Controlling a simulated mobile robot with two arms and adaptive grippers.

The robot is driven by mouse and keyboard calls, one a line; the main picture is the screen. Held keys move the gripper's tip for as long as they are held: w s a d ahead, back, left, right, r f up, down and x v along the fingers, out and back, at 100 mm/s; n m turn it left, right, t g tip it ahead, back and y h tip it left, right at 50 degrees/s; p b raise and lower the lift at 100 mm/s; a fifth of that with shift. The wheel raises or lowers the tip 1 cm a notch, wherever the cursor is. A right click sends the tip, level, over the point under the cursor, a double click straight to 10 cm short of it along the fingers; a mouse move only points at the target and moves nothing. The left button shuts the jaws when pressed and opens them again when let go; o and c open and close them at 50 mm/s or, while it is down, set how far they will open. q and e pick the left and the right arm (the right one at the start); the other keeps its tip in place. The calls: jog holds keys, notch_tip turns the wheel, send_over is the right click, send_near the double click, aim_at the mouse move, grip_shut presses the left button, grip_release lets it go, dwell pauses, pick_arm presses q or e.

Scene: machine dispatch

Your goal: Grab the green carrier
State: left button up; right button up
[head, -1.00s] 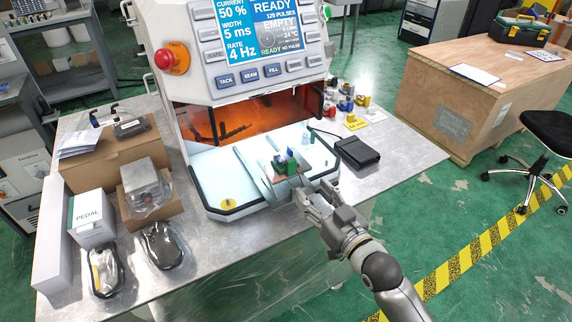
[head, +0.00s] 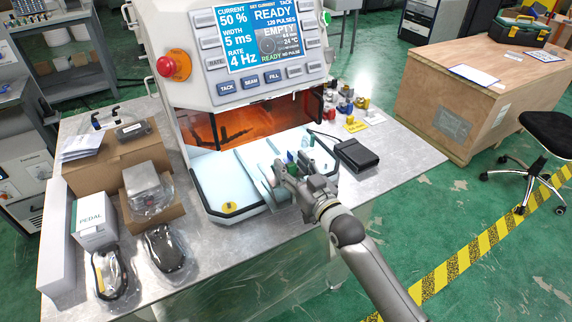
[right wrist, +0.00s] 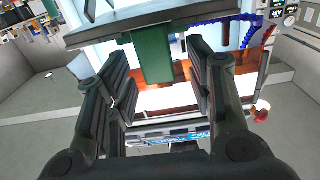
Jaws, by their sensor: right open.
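The green carrier (right wrist: 152,55) shows in the right wrist view as a green block between the two fingers of my right gripper (right wrist: 160,82). The fingers are apart, with a gap on both sides of the block. In the head view my right gripper (head: 286,174) is at the front of the machine's white chamber floor, over the spot of the carrier. It hides most of the carrier there. My left gripper is not in view.
A black pedal (head: 357,154) lies to the right, near several small coloured parts (head: 345,102). Cardboard boxes (head: 118,150) and bagged items crowd the table's left side.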

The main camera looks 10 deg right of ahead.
jog(key=shift+w+a, duration=0.1)
jog(key=shift+w, duration=0.2)
grip_shut()
jog(key=shift+r, duration=0.1)
